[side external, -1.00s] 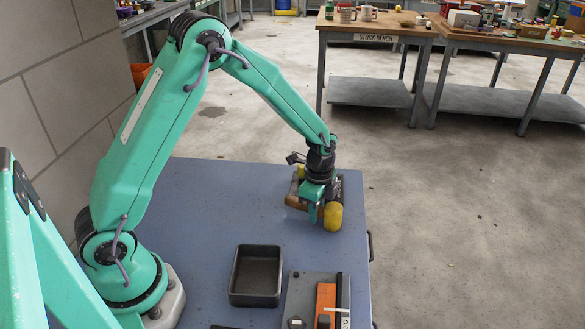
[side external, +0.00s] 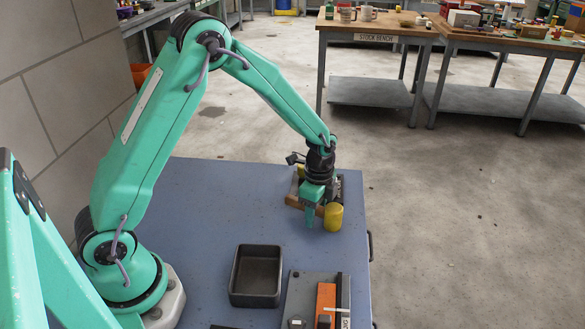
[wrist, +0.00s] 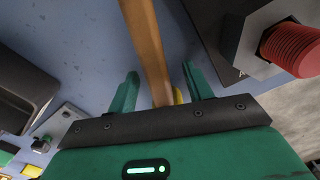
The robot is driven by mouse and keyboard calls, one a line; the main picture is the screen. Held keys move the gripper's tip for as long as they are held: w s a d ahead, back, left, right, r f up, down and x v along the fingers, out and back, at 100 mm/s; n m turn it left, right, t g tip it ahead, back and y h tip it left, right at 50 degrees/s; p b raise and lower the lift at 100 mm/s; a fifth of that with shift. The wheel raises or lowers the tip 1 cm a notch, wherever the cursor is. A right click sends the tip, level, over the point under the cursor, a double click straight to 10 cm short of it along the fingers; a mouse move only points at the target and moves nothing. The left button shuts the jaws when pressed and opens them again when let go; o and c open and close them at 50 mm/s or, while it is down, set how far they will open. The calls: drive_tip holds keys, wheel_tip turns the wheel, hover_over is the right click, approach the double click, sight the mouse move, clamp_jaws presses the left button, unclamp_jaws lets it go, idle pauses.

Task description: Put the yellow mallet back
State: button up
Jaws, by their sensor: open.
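The yellow mallet (side external: 333,217) is at the far right part of the blue table, its rounded yellow head just right of my gripper (side external: 313,214). In the wrist view a wooden handle (wrist: 146,40) runs between the two green fingers of my gripper (wrist: 160,72), with space on both sides. A small bit of yellow (wrist: 178,96) shows near the right finger; most of the head is hidden there. My gripper is open and points down over the handle. Whether the fingers touch the handle cannot be told.
A black open tray (side external: 255,274) stands at the table's middle front. Right of it is a grey plate (side external: 300,292) with an orange and black piece (side external: 326,303). A red threaded piece (wrist: 293,48) on a grey hex block is close to the right finger. Bare table lies left of my gripper.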

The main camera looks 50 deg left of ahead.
drive_tip(key=shift+r, duration=3.5)
drive_tip(key=shift+s+r, duration=0.15)
drive_tip(key=shift+r, duration=0.35)
drive_tip(key=s+a+r+n+t, duration=0.1)
drive_tip(key=s+r+n+t, duration=0.2)
drive_tip(key=s+r+n, duration=0.65)
drive_tip(key=s+r+n+t, duration=0.1)
drive_tip(key=s+r+n, duration=0.1)
drive_tip(key=s, duration=0.4)
drive_tip(key=s+a+r+n+t, duration=0.1)
drive_tip(key=s+r+n, duration=0.1)
drive_tip(key=s+r, duration=0.2)
drive_tip(key=shift+s+r+t, duration=0.35)
drive_tip(key=shift+s+t, duration=0.05)
drive_tip(key=shift+s, duration=0.65)
